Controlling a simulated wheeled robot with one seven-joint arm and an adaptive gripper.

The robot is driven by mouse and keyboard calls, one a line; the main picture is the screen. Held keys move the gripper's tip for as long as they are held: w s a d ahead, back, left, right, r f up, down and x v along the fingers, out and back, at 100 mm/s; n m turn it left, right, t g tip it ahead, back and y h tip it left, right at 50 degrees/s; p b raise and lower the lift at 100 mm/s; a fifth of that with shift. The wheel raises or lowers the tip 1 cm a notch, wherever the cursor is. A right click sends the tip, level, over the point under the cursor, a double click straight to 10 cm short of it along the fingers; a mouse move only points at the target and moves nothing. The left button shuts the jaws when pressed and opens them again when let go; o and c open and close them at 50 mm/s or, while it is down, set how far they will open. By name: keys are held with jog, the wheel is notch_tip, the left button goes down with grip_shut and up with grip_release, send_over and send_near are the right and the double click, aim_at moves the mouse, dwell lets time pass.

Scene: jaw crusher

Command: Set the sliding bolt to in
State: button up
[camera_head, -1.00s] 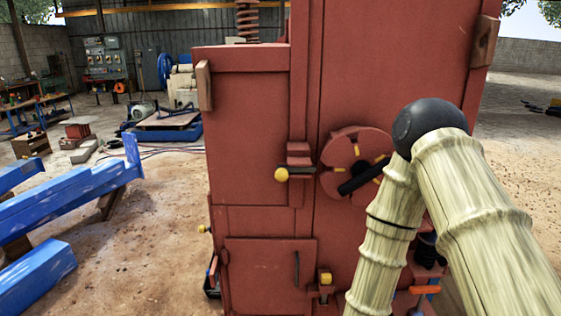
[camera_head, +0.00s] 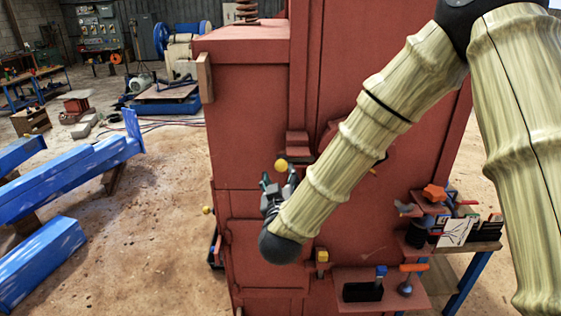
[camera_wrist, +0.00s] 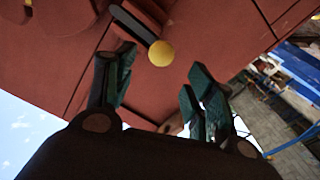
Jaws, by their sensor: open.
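The sliding bolt shows as a yellow round knob (camera_head: 281,164) on the front of the red crusher housing (camera_head: 245,120). In the wrist view the same knob (camera_wrist: 161,53) sits on the end of a dark bar (camera_wrist: 133,24) lying along the red panel. My gripper (camera_head: 279,181) is open just below the knob, fingers pointing up at it. In the wrist view its two dark green fingers (camera_wrist: 160,78) stand apart, with the knob between and beyond their tips. I see no contact. My forearm hides much of the panel to the right, including most of the round wheel.
Another yellow-ended latch (camera_head: 322,256) sits lower on the housing. A red shelf (camera_head: 350,278) with small handles juts out at lower right, beside a blue-legged table (camera_head: 470,262). Blue beams (camera_head: 75,175) lie on the ground to the left. Bare ground lies between them and the housing.

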aim_at(281, 166)
jog(key=w+p, duration=0.2)
jog(key=w, duration=0.5)
jog(key=shift+w+p, duration=0.25)
jog(key=shift+p, duration=0.1)
